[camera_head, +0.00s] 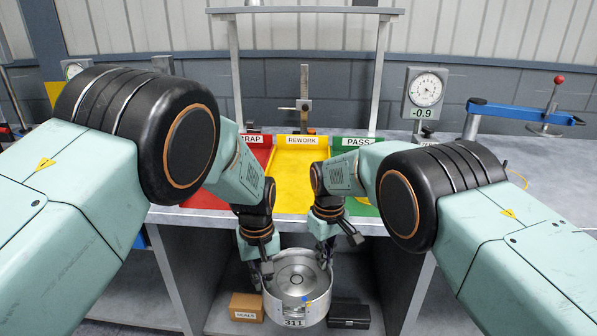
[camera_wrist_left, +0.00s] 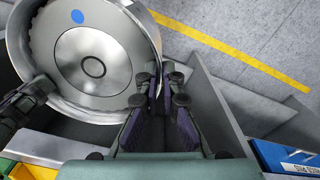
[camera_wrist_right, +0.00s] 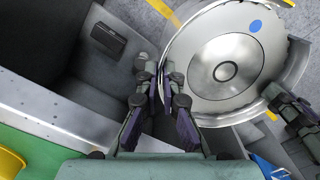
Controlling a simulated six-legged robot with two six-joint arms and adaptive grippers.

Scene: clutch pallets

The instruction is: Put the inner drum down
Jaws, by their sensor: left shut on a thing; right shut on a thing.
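The inner drum (camera_head: 298,296) is a round silver metal part with a tag reading 311 and a blue dot. It hangs in front of the bench, open side up and about level. My left gripper (camera_head: 267,271) is shut on its left rim, and my right gripper (camera_head: 325,260) is shut on its right rim. In the left wrist view the fingers (camera_wrist_left: 158,80) pinch the edge of the drum (camera_wrist_left: 115,85). In the right wrist view the fingers (camera_wrist_right: 162,80) pinch the opposite edge of the drum (camera_wrist_right: 205,85). The drum's underside is hidden.
On the bench lie a red scrap tray (camera_head: 255,152), a yellow rework tray (camera_head: 292,180) and a green pass tray (camera_head: 358,150). A dial gauge (camera_head: 424,92) and a blue clamp arm (camera_head: 515,112) stand at right. Below are a brown SEALS box (camera_head: 246,302) and a black case (camera_head: 349,314).

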